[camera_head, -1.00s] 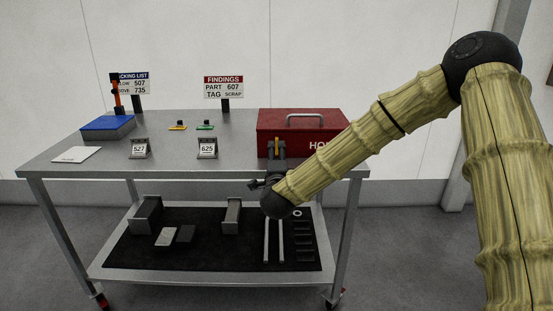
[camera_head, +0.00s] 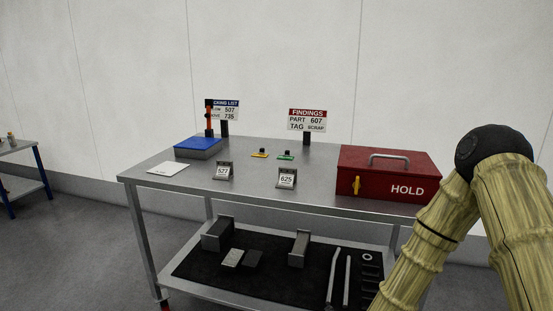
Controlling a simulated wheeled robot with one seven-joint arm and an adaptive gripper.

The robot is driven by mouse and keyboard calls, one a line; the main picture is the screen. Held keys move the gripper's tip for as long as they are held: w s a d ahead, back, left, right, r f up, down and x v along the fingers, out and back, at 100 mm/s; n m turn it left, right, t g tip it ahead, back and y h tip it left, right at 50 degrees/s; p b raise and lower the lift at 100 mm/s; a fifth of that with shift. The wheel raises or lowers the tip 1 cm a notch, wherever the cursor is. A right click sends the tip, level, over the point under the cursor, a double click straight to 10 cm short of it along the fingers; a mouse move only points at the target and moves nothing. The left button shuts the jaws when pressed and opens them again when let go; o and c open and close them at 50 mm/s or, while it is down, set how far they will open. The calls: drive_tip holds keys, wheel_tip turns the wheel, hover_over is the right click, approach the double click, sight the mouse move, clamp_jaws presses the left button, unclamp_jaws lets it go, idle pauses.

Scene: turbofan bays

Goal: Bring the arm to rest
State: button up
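My arm (camera_head: 435,235) is at the right of the head view, bent at a dark elbow joint, with the forearm running down and left out of the bottom edge. My gripper is outside the frame, so its state does not show. The arm covers the right front part of the cart's lower shelf.
A steel cart (camera_head: 240,188) carries a red HOLD box (camera_head: 375,190) with a yellow tag, a blue-topped box (camera_head: 198,148), number stands (camera_head: 287,178) and two signs (camera_head: 308,120). Its lower shelf (camera_head: 210,270) holds grey parts. Another table (camera_head: 14,146) stands far left. Floor between them is clear.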

drive_tip(key=s+d+f+n+g, duration=0.1)
drive_tip(key=s+f+n+g, duration=0.1)
drive_tip(key=s+f, duration=0.45)
drive_tip(key=s+f+n+g, duration=0.2)
drive_tip(key=s+f+g, duration=0.1)
drive_tip(key=s, duration=0.7)
drive_tip(key=s+d+f+n+g, duration=0.1)
drive_tip(key=s+f+n+g, duration=0.15)
drive_tip(key=s+f, duration=0.45)
drive_tip(key=s+d+r+n+g+p, duration=0.1)
drive_tip(key=s+d+n+g, duration=0.2)
drive_tip(key=s, duration=1.1)
wheel_tip(320, 180, up, 13)
drive_tip(key=p, duration=1.2)
drive_tip(key=shift+f, duration=0.1)
